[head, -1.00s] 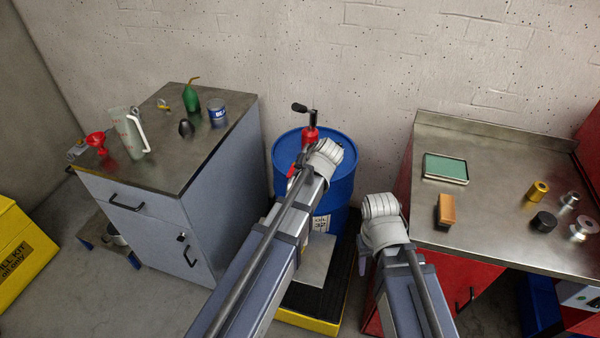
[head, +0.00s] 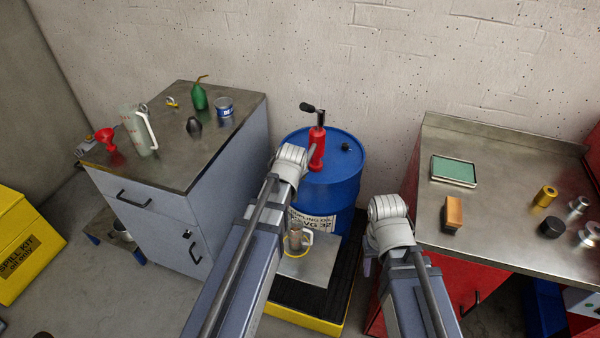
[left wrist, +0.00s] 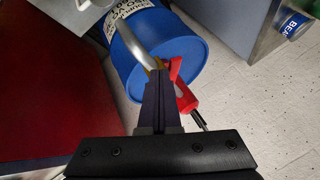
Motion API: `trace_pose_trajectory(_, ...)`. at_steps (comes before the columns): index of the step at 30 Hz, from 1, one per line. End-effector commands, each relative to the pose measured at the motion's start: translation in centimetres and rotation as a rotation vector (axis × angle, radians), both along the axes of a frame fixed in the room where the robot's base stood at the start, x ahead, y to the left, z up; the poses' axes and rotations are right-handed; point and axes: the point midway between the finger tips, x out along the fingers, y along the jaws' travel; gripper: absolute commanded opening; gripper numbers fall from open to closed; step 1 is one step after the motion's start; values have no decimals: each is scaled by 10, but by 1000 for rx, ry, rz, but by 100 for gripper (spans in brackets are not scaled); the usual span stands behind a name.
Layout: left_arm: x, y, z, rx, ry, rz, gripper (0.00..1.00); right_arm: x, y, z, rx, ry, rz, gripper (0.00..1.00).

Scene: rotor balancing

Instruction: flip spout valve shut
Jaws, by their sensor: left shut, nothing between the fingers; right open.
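A red pump (head: 317,150) stands upright on the blue drum (head: 345,185). In the left wrist view its red body (left wrist: 180,92) and curved grey spout (left wrist: 132,42) show. The spout valve is not clearly visible; a small yellowish piece shows just behind my fingertips. My left gripper (left wrist: 159,76) is shut and empty, its tips in front of the joint of spout and pump; I cannot tell whether they touch it. In the head view my left wrist hides that gripper. My right gripper (head: 368,260) is open, partly hidden by its wrist, right of the drum and apart from it.
A jug with a handle (head: 305,240) stands on a plate (head: 312,268) before the drum, partly hidden by my left arm. A grey cabinet (head: 225,165) stands left; a metal-topped red bench (head: 490,228) stands right, close to my right arm.

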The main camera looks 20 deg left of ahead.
Motion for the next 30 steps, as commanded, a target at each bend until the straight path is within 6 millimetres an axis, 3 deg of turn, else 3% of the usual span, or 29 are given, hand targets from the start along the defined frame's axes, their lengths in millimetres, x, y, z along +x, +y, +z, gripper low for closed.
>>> trace_pose_trajectory(23,21,42,0,-1,-1,-716,0,0,0,0,0,0,0,50)
trace_pose_trajectory(30,18,40,0,2,0,-734,0,0,0,0,0,0,0,50)
